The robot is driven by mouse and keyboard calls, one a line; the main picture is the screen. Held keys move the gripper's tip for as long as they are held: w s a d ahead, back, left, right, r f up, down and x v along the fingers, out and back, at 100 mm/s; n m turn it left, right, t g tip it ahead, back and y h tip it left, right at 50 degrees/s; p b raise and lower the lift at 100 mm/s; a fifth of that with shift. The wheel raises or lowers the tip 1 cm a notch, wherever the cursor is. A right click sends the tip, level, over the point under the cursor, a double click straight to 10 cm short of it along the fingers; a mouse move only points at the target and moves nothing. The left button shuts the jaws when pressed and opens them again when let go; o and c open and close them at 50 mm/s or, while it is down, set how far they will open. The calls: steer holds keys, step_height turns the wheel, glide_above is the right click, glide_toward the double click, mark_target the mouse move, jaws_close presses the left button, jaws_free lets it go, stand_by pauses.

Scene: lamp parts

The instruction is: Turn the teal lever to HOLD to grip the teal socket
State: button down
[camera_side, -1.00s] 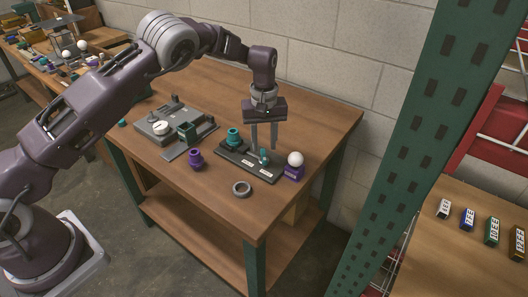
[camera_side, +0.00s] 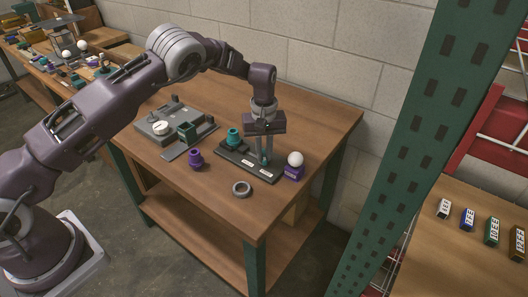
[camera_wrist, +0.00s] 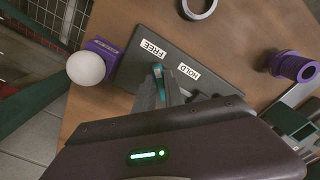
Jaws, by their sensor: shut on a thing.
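The teal lever (camera_wrist: 157,70) stands on a dark base plate (camera_side: 228,156) with white labels reading FREE (camera_wrist: 152,48) and HOLD (camera_wrist: 188,72). My gripper (camera_side: 264,160) is shut on the lever from above. In the wrist view my fingers (camera_wrist: 160,92) close around it, and the lever's top shows near the FREE label. The teal socket (camera_side: 234,138) stands upright at the other end of the plate in the side view. My gripper hides it in the wrist view.
A white bulb (camera_side: 295,159) sits on a purple block right of the plate. A purple socket (camera_side: 196,159) and a grey ring (camera_side: 241,188) stand in front on the table. A grey fixture (camera_side: 160,128) is at the left.

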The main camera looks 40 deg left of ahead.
steer(key=shift+m, duration=0.3)
steer(key=m, duration=0.4)
steer(key=shift+s+a, duration=0.1)
steer(key=m, duration=0.4)
steer(key=shift+a+m, duration=0.1)
steer(key=shift+m, duration=0.2)
steer(key=m, duration=0.4)
steer(key=shift+a, duration=0.1)
steer(key=m, duration=0.4)
steer(key=shift+a, duration=0.1)
steer(key=shift+m, duration=0.5)
steer(key=c, duration=1.4)
jaws_free()
steer(key=shift+c, duration=0.2)
